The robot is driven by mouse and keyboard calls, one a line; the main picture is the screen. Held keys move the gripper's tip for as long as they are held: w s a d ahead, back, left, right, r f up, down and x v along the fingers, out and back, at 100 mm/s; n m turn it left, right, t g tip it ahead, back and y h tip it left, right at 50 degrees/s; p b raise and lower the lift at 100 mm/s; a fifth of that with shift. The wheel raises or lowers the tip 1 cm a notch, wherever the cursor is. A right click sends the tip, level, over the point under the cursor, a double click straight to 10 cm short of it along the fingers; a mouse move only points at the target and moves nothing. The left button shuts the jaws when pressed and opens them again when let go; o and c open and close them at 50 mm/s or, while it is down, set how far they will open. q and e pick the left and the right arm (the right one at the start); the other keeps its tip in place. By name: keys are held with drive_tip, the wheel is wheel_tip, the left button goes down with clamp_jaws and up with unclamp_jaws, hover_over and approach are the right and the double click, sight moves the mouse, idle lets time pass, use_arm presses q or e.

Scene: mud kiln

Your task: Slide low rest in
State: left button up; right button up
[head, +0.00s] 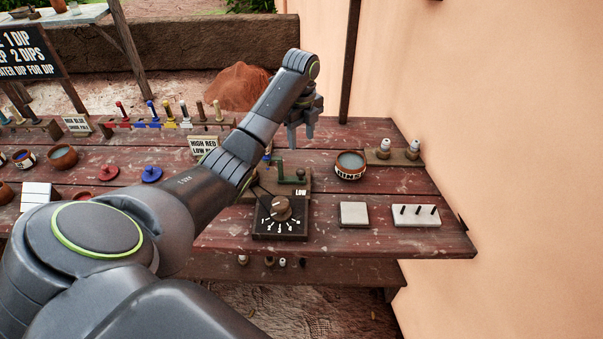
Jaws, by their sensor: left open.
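A small wooden stand (302,187) marked LOW sits on the red plank table, just behind a black dial box (280,226). A green piece (291,178) with an upright part lies on the stand. My left arm hides the left part of the stand, and I cannot tell how far in the green piece sits. My left gripper (301,138) points down, open and empty, above and behind the green piece and apart from it. My right gripper is not in view.
A round bowl marked RINS (349,165) stands right of the stand. Farther right are a wooden block with pale knobs (393,157), a white square plate (354,214) and a pegged plate (416,215). Coloured brushes (169,114) stand at the back. A plastered wall (500,110) bounds the right.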

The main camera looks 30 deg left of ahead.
use_arm(q)
drive_tip(key=p, duration=0.2)
hover_over(301, 171)
wheel_tip(301, 171, down, 6)
drive_tip(key=shift+r, duration=0.2)
wheel_tip(301, 171, down, 6)
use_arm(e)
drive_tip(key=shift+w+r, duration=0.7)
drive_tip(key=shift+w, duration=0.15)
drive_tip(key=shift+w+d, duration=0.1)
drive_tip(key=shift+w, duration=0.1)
use_arm(q)
clamp_jaws()
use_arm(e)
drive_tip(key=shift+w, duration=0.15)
